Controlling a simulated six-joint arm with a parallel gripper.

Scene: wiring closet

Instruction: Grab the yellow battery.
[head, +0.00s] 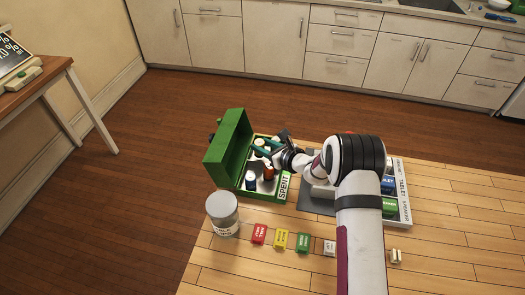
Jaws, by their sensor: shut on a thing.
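Several small batteries stand in the box: an orange-brown one (269,173), a dark one with a pale top (250,180) and a pale-topped one (259,143) beside the fingers. No battery in the box shows clearly as yellow.
A grey lidded jar (222,213) stands at the table's left edge. A labelled tray (404,194) is at right, partly behind my arm. The table's front right is mostly clear.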

